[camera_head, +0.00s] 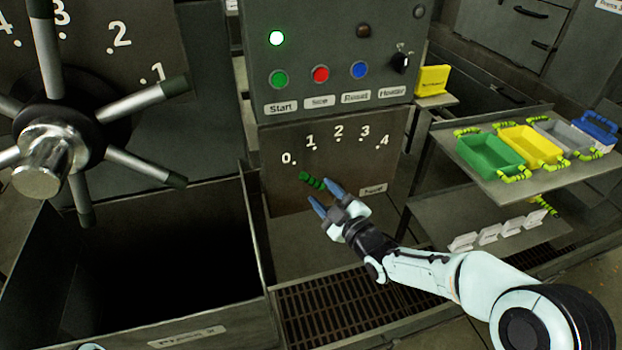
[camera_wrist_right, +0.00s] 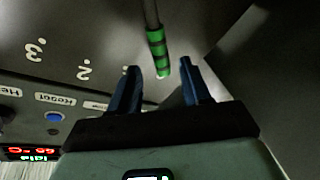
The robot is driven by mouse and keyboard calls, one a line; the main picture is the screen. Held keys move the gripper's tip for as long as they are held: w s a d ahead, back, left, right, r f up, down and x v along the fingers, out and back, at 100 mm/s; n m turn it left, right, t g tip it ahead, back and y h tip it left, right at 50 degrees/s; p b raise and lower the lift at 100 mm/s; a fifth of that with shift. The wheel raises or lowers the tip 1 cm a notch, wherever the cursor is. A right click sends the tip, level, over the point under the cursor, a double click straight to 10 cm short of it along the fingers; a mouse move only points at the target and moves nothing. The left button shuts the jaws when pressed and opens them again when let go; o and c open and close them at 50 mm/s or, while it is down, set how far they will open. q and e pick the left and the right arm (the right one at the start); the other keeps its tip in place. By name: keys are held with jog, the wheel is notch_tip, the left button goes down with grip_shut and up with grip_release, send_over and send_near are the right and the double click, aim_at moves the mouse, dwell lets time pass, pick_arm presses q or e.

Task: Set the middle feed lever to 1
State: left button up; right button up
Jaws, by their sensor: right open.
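The middle feed lever shows its green grip (camera_head: 312,180) in front of a dark plate (camera_head: 350,172) marked 0 to 4, below the 0 and 1 marks. I cannot tell exactly which number it points to. In the right wrist view the lever (camera_wrist_right: 158,52) has a green and black banded grip on a metal rod. My right gripper (camera_head: 322,192) is open with blue fingers, close to the grip's end. In the wrist view the grip's end lies between the spread fingertips of the right gripper (camera_wrist_right: 160,68), with gaps on both sides. My left gripper is out of view.
A control panel (camera_head: 330,55) with Start, Stop, Reset and Heater labels stands above the plate. A spoked wheel (camera_head: 60,145) and an open dark bin (camera_head: 140,320) are at left. A shelf (camera_head: 545,180) with coloured trays is at right. A floor grate (camera_head: 350,305) lies below.

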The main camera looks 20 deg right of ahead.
aim_at(313, 183)
jog(key=x, duration=0.6)
jog(key=shift+w+a+p, duration=0.1)
jog(key=shift+w+p, duration=0.1)
jog(key=shift+p, duration=0.2)
jog(key=shift+c, duration=0.3)
grip_shut()
